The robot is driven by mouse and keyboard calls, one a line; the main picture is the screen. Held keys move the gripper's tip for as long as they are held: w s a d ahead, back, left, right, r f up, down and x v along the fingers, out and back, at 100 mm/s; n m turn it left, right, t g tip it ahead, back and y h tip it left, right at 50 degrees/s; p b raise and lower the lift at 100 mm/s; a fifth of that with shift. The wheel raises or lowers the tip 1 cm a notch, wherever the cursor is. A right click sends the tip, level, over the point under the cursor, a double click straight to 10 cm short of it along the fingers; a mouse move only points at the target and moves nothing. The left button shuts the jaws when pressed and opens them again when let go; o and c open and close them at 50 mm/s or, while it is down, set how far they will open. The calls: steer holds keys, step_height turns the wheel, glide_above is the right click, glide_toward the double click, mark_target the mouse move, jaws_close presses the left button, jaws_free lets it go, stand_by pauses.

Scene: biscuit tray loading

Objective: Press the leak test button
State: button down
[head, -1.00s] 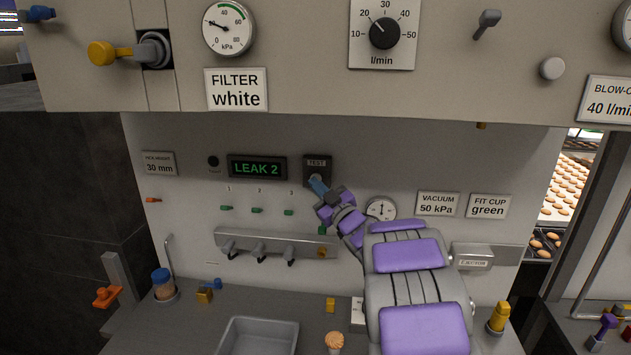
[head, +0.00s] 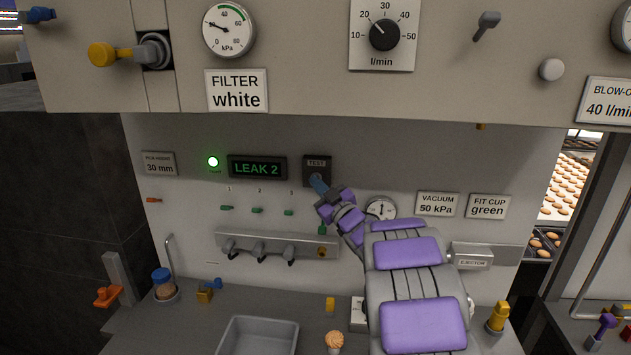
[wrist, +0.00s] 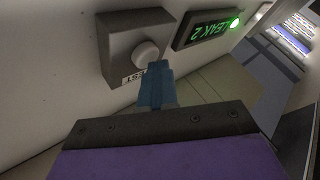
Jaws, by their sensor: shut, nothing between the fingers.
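The leak test button is a pale round knob on a dark box (head: 317,162) labelled TEST, on the back wall. It also shows in the wrist view as a white button (wrist: 145,54). My gripper (head: 318,184) is shut and empty, its blue fingertips at the lower edge of the box. In the wrist view the fingertips (wrist: 157,85) are just below and beside the button; I cannot tell if they touch it. The display (head: 257,168) left of the box reads LEAK 2 in green. A lamp (head: 213,162) left of the display glows green.
Below is a rail (head: 275,243) with several grey levers. A small gauge (head: 381,208) sits right of my gripper. A grey tray (head: 258,322) stands on the counter. The overhanging panel (head: 300,90) spans above.

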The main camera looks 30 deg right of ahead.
steer(key=shift+s+a, duration=0.1)
steer(key=shift+s, duration=0.05)
steer(key=shift+s+a, duration=0.45)
steer(key=shift+s, duration=0.15)
stand_by(0.3)
steer(key=s+a, duration=0.1)
steer(key=s, duration=0.1)
steer(key=s+a+b, duration=0.1)
steer(key=s, duration=0.1)
steer(key=shift+a+b, duration=0.3)
steer(key=shift+a, duration=0.1)
stand_by(0.7)
